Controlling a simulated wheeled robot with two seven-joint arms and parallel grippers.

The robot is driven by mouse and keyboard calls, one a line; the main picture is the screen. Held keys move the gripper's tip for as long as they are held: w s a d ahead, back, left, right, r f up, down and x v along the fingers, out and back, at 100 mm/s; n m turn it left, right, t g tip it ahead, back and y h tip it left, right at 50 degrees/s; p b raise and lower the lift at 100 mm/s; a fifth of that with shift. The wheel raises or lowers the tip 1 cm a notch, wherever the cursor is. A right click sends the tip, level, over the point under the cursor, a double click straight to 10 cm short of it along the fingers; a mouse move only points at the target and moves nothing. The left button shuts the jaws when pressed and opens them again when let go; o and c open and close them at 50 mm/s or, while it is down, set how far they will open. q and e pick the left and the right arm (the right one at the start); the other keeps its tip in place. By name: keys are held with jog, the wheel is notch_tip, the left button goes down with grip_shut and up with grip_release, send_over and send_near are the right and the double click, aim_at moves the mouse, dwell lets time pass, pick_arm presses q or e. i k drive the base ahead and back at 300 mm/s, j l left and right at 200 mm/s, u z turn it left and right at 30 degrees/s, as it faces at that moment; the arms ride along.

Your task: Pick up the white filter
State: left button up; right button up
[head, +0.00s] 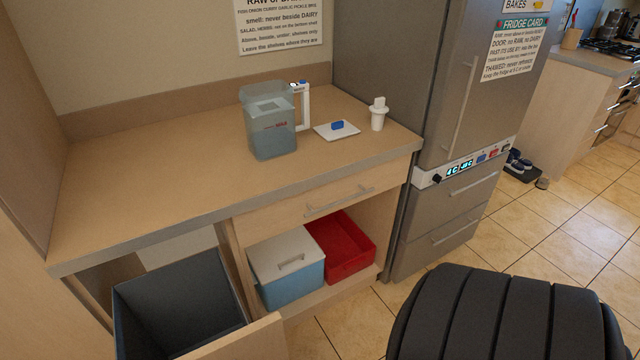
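The white filter (378,114) stands upright on the right part of the wooden counter, close to the fridge. It is a small white cylinder with a narrower top piece. Neither of my grippers is in view.
The left and front of the counter (160,165) are clear. The tall grey fridge (400,60) borders the counter's right end. Below are an open pull-out bin (180,300), a white-lidded blue box (290,290) and a red crate (350,265).

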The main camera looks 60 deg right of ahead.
aim_at(379, 109)
jog(key=z, duration=2.2)
